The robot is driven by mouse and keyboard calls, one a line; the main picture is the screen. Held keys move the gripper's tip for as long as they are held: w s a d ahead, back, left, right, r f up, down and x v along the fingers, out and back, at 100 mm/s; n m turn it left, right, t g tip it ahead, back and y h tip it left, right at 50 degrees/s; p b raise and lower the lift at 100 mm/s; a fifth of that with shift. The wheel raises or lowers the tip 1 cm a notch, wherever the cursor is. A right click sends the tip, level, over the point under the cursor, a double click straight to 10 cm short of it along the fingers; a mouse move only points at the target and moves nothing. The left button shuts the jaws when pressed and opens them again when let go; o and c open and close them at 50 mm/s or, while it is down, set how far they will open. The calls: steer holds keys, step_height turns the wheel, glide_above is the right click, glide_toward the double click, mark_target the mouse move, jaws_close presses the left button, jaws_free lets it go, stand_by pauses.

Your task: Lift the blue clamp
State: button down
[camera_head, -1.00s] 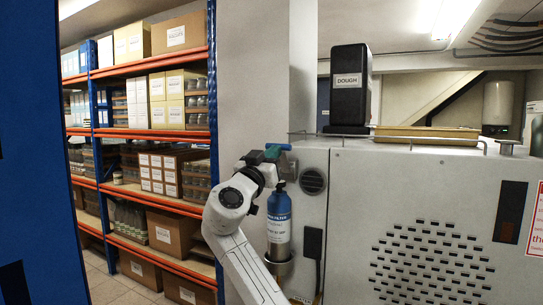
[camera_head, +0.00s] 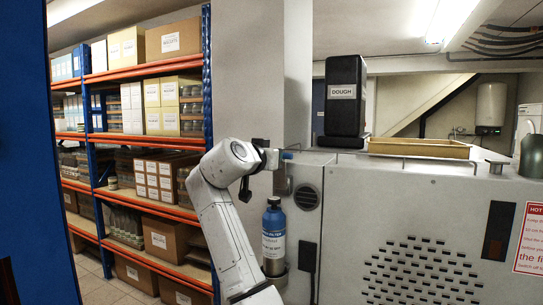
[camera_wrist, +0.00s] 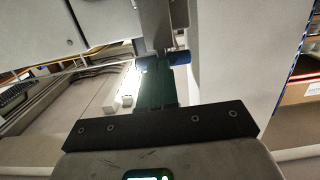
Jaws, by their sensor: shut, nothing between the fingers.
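The blue clamp (camera_head: 288,155) shows as a small blue end at the upper left edge of the pale machine, above the blue filter bottle. My gripper (camera_head: 272,158) is right beside it on its left and hides much of it. In the wrist view the blue clamp (camera_wrist: 178,58) lies across a grey upright part, just past the tips of my dark green fingers (camera_wrist: 155,88). My gripper is shut with nothing between its fingers. I cannot tell whether the fingers touch the clamp.
The blue filter bottle (camera_head: 273,232) stands in a holder below my gripper. A black DOUGH container (camera_head: 345,112) and a wooden tray (camera_head: 420,148) are on top of the machine (camera_head: 400,220). Shelves with boxes (camera_head: 155,130) stand at the left, beyond a pale pillar (camera_head: 245,80).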

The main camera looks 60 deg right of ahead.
steer(key=shift+d+r, duration=0.2)
steer(key=shift+d, duration=0.3)
stand_by(0.3)
steer(key=s+a+r+b, duration=0.1)
steer(key=a+b, duration=0.2)
steer(key=a, duration=0.7)
steer(key=shift+s+a, duration=0.15)
steer(key=shift+a, duration=0.25)
